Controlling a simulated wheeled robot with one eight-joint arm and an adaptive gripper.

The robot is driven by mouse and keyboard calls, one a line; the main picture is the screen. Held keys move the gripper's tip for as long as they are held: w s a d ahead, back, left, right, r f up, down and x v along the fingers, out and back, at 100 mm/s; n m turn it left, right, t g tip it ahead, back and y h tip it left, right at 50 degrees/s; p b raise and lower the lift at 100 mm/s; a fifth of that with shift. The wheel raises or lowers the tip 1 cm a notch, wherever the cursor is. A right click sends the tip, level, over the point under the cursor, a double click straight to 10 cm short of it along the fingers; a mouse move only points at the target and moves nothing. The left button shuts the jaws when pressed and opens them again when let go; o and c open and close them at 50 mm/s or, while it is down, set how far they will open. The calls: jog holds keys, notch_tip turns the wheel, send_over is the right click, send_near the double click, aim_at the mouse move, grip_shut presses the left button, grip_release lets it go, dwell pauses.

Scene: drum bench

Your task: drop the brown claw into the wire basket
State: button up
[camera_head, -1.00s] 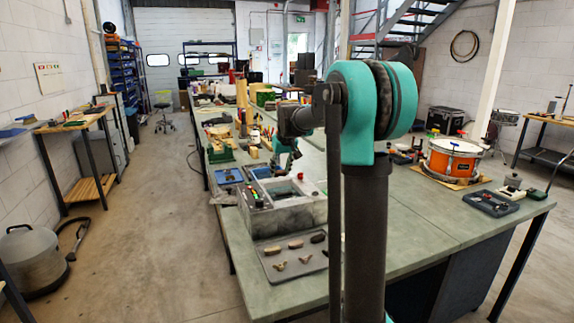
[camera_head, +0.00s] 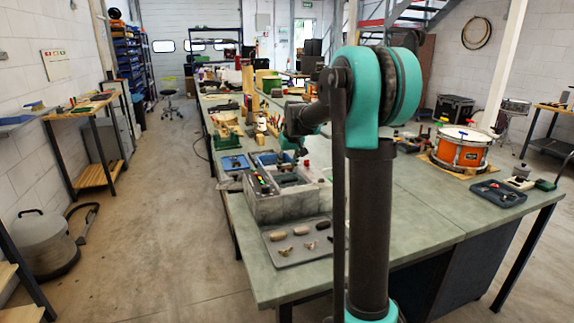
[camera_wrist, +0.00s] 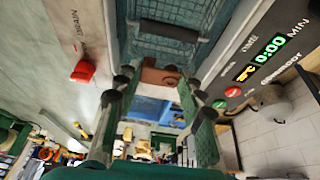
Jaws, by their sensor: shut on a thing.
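The brown claw (camera_wrist: 160,76) is held between the dark padded fingertips of my gripper (camera_wrist: 158,86) in the wrist view. The wire basket (camera_wrist: 168,44), a dark blue-green mesh, is inside the grey cleaner tank, just beyond the claw in that view. I cannot tell the claw's exact height over the mesh. In the head view my gripper (camera_head: 301,155) is above the tank (camera_head: 284,211), and the claw is too small to make out. The basket shows only as a dark part (camera_head: 287,180) inside the tank.
The tank has a red drain knob (camera_wrist: 83,71) and a timer panel reading 0:00 (camera_wrist: 262,55). A grey tray (camera_head: 294,255) with several small parts lies in front of the tank. A blue tray (camera_head: 235,162) is behind it. An orange drum (camera_head: 461,150) stands at right.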

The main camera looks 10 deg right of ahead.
jog(key=o, duration=1.2)
jog(key=v, duration=1.2)
jog(key=shift+w, duration=0.1)
